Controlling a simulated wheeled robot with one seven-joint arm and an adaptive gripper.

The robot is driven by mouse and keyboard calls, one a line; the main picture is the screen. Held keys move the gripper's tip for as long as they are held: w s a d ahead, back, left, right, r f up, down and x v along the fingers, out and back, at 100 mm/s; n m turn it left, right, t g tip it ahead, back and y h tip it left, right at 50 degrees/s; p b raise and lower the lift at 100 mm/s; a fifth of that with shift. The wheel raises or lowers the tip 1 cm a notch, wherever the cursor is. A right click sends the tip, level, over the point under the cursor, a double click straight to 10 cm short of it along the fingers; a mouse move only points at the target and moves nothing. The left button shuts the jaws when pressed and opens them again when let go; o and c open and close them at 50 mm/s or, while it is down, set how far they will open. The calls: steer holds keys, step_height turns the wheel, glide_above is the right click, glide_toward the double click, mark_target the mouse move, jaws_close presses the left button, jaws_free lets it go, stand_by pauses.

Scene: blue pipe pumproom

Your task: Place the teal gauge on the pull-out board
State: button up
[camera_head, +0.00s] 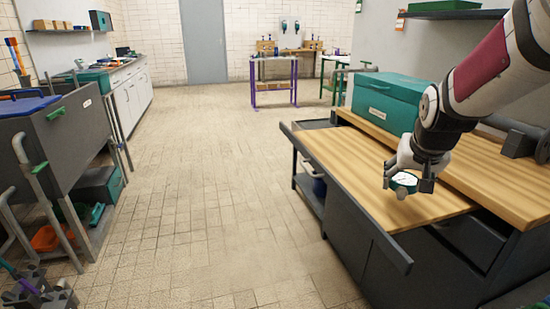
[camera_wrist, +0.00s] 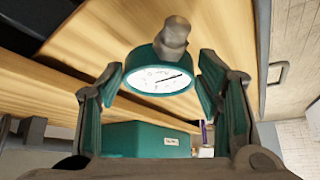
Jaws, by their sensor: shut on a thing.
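The teal gauge (camera_head: 404,181) has a round white dial and a grey stem fitting. In the wrist view the gauge (camera_wrist: 150,82) sits between my two finger pads, with its dial facing the camera. My gripper (camera_head: 408,184) is shut on it. The pull-out board (camera_head: 345,160) is a pale wooden surface extending from the dark cabinet, lower than the worktop. The board (camera_wrist: 228,40) also fills much of the wrist view behind the gauge. The gauge appears held above the board's right part; the exact gap is hard to tell. The board looks bare.
A teal case (camera_head: 388,100) stands on the wooden worktop (camera_head: 475,165) behind the board. A dark front rail (camera_head: 345,205) runs along the board's outer edge. An open tiled aisle lies to the left, with a grey bin unit (camera_head: 65,135) beyond it.

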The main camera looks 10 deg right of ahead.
steer(key=w, duration=0.3)
steer(key=w+b, duration=0.1)
steer(key=w, duration=0.1)
steer(key=w+d, duration=0.1)
steer(key=w, duration=0.2)
steer(key=shift+w+d+f, duration=0.1)
steer(key=shift+w+f, duration=0.25)
steer(key=shift+f, duration=0.05)
steer(key=shift+w+f+b, duration=0.1)
steer(key=shift+f+b, duration=0.8)
steer(key=shift+f, duration=0.85)
steer(key=shift+f, duration=0.2)
steer(key=o, duration=1.3)
